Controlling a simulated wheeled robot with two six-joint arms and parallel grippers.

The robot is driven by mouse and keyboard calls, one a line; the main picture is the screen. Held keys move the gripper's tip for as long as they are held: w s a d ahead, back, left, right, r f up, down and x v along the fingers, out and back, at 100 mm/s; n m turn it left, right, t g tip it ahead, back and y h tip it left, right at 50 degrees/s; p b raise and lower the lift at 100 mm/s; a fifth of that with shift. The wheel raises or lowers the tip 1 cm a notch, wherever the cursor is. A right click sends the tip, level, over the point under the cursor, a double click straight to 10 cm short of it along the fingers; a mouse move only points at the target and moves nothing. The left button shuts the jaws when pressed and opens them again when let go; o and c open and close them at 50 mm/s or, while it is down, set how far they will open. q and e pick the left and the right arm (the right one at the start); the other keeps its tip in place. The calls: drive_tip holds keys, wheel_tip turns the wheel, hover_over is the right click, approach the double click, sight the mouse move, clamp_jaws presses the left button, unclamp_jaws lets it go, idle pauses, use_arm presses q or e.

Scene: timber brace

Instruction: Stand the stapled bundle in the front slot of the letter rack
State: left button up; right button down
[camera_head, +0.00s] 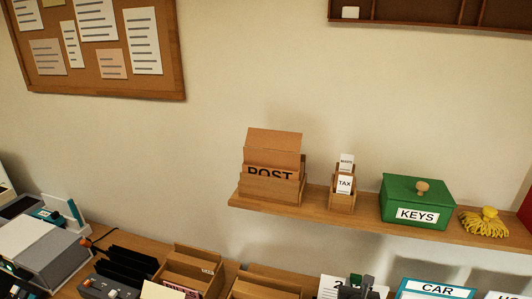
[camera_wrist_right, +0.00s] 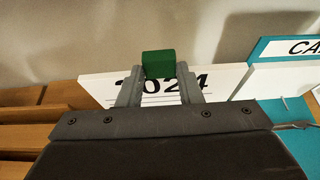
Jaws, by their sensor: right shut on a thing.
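My right gripper (camera_head: 356,286) is at the bottom edge of the head view, in front of a white card with large digits (camera_head: 329,285). In the right wrist view its two grey fingers (camera_wrist_right: 158,84) are shut on a small green block (camera_wrist_right: 158,64). A wooden rack marked POST (camera_head: 272,188), holding brown envelopes, stands on the wall shelf. A smaller wooden rack with a TAX card (camera_head: 343,186) stands to its right. I cannot tell which is the letter rack. No stapled bundle can be made out for certain. My left gripper is not in view.
The wall shelf (camera_head: 320,218) also carries a green KEYS box (camera_head: 417,204) and a yellow tasselled thing (camera_head: 485,222). Below, the desk is crowded with wooden trays (camera_head: 190,268), black dividers (camera_head: 126,268), a grey machine (camera_head: 38,252) and a CAR folder (camera_head: 436,289).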

drive_tip(key=shift+f, duration=0.55)
drive_tip(key=shift+r, duration=0.1)
wheel_tip(320, 180, up, 6)
drive_tip(key=shift+f, duration=0.2)
wheel_tip(320, 180, down, 7)
drive_tip(key=shift+r, duration=0.1)
drive_tip(key=shift+f+b, duration=1.75)
drive_tip(key=shift+f, duration=0.1)
drive_tip(key=shift+w, duration=0.1)
